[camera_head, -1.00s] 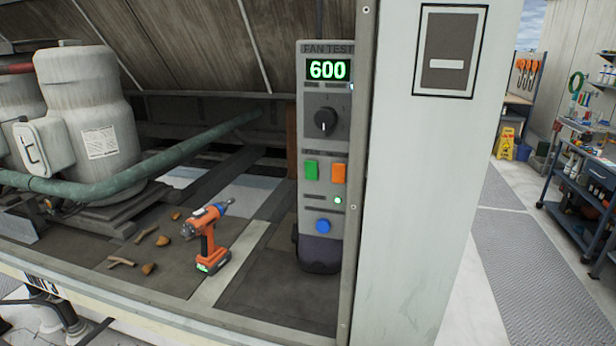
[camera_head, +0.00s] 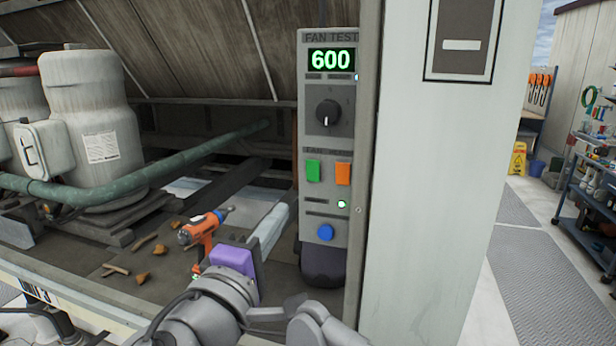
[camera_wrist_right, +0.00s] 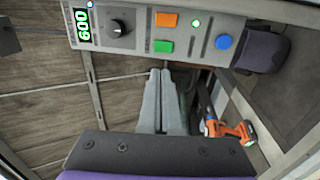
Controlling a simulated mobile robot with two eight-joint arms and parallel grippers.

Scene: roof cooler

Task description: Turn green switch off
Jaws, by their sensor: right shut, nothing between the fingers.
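The green switch (camera_head: 313,170) is on the grey fan test panel (camera_head: 318,240), left of an orange switch (camera_head: 343,174). In the right wrist view the green switch (camera_wrist_right: 163,46) lies just beyond my fingertips. My right gripper (camera_head: 285,210) is in front of the panel, lower and to the left of the green switch. Its fingers, seen in the right wrist view (camera_wrist_right: 160,74), are shut together with nothing between them. They appear apart from the switch. My left gripper is not in view.
The panel also has a lit 600 display (camera_head: 331,60), a black knob (camera_head: 328,113), a lit green lamp (camera_head: 342,204) and a blue button (camera_head: 325,232). An orange drill (camera_head: 200,232) stands behind my arm. A white post (camera_head: 425,200) rises right of the panel.

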